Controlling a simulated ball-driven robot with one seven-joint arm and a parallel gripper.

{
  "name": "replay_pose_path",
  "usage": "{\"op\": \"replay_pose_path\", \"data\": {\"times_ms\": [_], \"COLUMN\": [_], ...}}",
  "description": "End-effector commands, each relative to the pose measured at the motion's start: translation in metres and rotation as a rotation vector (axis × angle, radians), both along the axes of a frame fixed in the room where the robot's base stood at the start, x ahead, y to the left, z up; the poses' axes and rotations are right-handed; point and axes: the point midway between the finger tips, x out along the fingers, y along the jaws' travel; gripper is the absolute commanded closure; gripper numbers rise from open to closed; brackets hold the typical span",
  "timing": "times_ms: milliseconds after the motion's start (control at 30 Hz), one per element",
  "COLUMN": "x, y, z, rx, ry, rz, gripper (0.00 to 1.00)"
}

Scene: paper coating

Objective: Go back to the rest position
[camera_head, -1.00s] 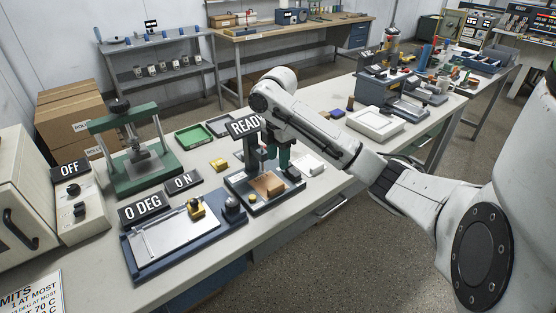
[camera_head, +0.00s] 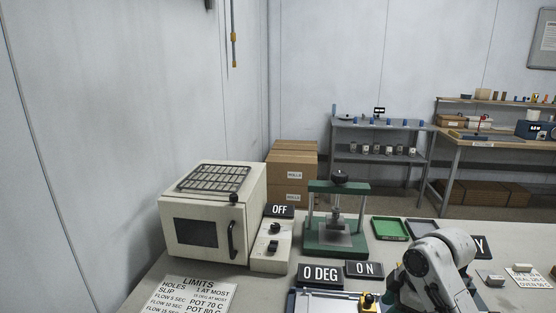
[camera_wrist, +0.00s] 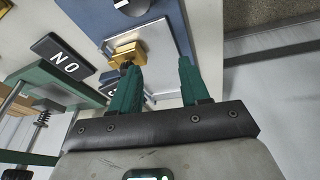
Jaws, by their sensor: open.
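My gripper shows in the wrist view (camera_wrist: 158,82) with its two green fingers apart and nothing between them. Beyond the fingers lie a brass-coloured block (camera_wrist: 127,52) and the blue-edged plate device (camera_wrist: 88,25). I cannot tell how far the fingers are from the block. In the head view my white arm link (camera_head: 432,262) stands at the lower right, over the bench. The fingers are hidden there.
A cream oven (camera_head: 208,225) stands at the left of the bench, with a switch box marked OFF (camera_head: 272,250) beside it. A green press (camera_head: 335,240) stands behind the 0 DEG sign (camera_head: 320,274). A green tray (camera_head: 390,228) lies to its right.

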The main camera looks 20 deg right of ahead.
Motion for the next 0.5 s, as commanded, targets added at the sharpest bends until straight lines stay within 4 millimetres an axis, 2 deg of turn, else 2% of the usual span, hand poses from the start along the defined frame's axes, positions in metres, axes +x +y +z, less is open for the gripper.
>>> {"op": "replay_pose_path", "data": {"times_ms": [33, 133, 200, 267, 367, 500], "x": [0.004, 0.000, -0.009, -0.023, -0.053, -0.111], "y": [0.034, 0.082, 0.112, 0.134, 0.164, 0.188], "z": [-0.011, -0.029, -0.044, -0.058, -0.083, -0.116], "rx": [0.049, 0.126, 0.171, 0.202, 0.235, 0.227], "ry": [-0.014, -0.021, -0.008, 0.012, 0.060, 0.143], "rz": [-0.032, -0.129, -0.201, -0.267, -0.380, -0.543], "gripper": [0.54, 0.54, 0.54, 0.54, 0.54, 0.54]}}
